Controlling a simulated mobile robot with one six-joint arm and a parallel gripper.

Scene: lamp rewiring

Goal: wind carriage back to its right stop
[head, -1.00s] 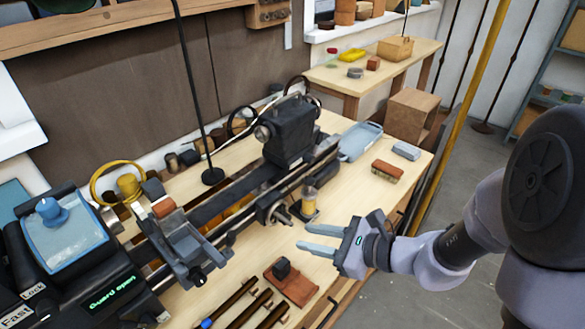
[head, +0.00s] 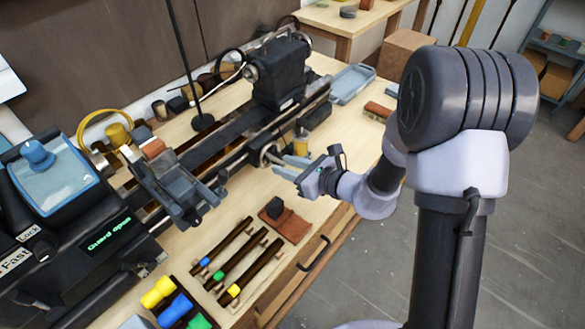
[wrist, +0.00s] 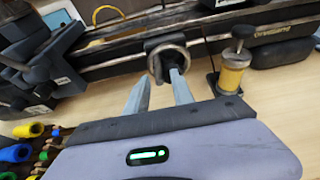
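The grey carriage (head: 178,188) sits on the lathe bed (head: 235,128) toward its left end, near the black control box. A round handwheel (head: 264,153) with a pale rim is on the front of the bed, right of the carriage; it also shows in the wrist view (wrist: 155,66). My gripper (head: 280,165) is open in front of the handwheel. In the wrist view the right finger (wrist: 180,88) overlaps the wheel's lower right rim, and the left finger (wrist: 137,97) is below and left of it. I cannot tell whether either finger touches the wheel.
A yellow-bodied jar (wrist: 232,76) stands just right of the wheel. The black tailstock (head: 280,72) is behind. The control box display (head: 108,235) reads "Guard open".

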